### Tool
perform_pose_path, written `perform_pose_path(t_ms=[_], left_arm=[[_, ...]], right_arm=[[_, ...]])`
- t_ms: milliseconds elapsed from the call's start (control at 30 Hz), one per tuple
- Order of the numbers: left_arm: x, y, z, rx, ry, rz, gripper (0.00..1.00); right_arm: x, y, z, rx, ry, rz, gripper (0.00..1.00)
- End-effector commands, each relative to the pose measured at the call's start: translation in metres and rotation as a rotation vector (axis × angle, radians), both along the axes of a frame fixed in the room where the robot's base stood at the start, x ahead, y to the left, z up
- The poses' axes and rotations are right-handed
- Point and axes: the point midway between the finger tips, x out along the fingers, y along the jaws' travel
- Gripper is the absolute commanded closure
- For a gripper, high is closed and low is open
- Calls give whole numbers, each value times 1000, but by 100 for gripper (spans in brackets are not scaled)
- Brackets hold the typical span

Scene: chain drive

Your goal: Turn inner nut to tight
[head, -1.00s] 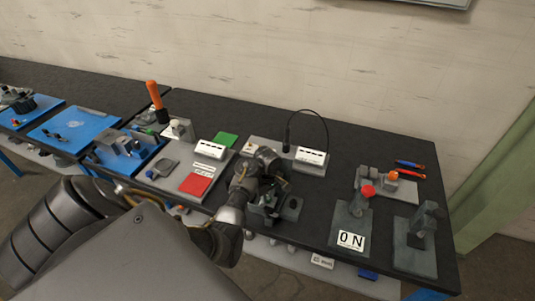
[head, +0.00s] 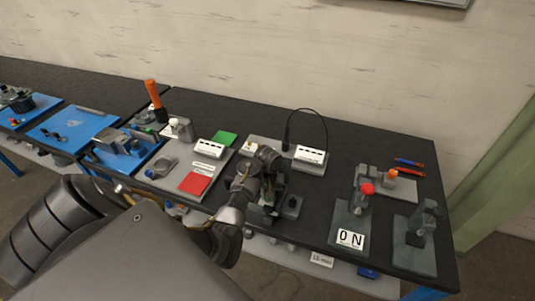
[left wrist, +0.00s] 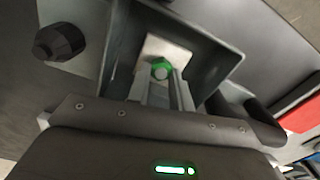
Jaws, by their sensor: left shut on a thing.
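In the left wrist view, a small green nut (left wrist: 161,69) sits in front of a pale metal plate (left wrist: 180,52) inside a dark bracket (left wrist: 222,57). My left gripper (left wrist: 163,85) is shut on the green nut, its fingers reaching up to it. Whether this is the inner nut I cannot tell. In the head view my left gripper (head: 266,193) is over the dark fixture (head: 290,205) at the front of the bench, and my own arm hides much of it. My right gripper is in neither view.
A dark hex knob (left wrist: 59,42) stands left of the bracket in the wrist view. In the head view, a panel with a red pad (head: 195,183) lies left of the arm. A plate with an ON label (head: 350,239) and a red knob (head: 367,189) stand to the right. Bare bench lies between.

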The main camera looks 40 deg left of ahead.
Motion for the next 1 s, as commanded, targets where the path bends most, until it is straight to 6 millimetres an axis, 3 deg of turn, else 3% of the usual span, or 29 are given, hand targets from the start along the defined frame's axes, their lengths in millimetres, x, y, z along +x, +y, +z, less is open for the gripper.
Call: perform_pose_path(t_ms=[1000], left_arm=[[1,-4,2,2,-3,-965,100]], right_arm=[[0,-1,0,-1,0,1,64]])
